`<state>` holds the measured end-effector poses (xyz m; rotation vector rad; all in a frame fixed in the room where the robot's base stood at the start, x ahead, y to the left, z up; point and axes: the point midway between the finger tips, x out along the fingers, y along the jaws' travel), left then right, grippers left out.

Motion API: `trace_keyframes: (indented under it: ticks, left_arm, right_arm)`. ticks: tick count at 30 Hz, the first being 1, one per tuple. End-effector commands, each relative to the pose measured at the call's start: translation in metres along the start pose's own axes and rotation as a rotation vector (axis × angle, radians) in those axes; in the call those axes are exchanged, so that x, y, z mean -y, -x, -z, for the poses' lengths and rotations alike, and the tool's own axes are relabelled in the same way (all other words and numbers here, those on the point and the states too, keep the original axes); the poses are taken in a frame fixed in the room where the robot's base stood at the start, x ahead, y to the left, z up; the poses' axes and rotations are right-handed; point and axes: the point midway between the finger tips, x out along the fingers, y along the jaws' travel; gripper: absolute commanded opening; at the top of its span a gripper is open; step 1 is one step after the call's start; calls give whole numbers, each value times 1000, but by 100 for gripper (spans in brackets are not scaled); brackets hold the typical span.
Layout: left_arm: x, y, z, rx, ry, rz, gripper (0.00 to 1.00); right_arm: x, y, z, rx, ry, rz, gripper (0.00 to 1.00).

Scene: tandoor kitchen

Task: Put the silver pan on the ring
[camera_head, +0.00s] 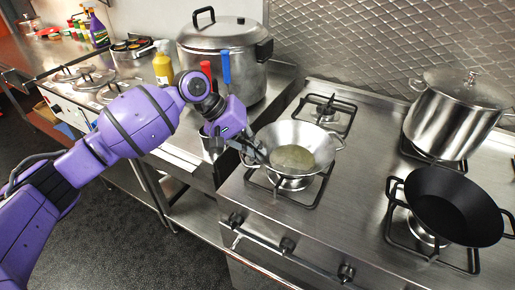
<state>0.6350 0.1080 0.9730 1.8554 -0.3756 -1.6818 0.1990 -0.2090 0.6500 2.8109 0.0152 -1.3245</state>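The silver pan (306,134) is a shallow round wok with loop handles and something greenish-yellow in its bottom. It is over the front left burner ring (290,183) of the stove. I cannot tell whether it rests fully on the grate. My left gripper (258,153) is at the pan's left rim and handle, its fingertips overlapping them in view. Whether the fingers are shut on the handle is too small to tell. My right gripper is out of view.
A black wok (455,205) is on the front right burner and a lidded steel pot (455,115) behind it. The back left burner (326,112) is empty. A large lidded pot (225,45), a yellow bottle (163,68) and red- and blue-handled utensils are on the left counter.

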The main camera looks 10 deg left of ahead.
Motion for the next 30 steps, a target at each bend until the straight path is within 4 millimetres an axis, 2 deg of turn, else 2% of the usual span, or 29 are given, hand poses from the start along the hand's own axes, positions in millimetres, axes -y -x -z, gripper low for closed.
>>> trace_keyframes:
  ticks: [3, 9, 20, 23, 30]
  left_arm:
    - [-1, -1, 0, -2, -1, -4, 0]
    - [2, -2, 0, 1, 0, 0, 23]
    - [0, 1, 0, 0, 0, 1, 23]
    - [0, 14, 1, -2, 1, 0, 23]
    - [0, 65, 1, -3, 0, 0, 23]
  right_arm:
    - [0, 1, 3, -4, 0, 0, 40]
    - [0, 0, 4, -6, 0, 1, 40]
    - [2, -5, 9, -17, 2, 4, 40]
    - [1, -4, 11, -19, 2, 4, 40]
    - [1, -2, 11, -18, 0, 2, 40]
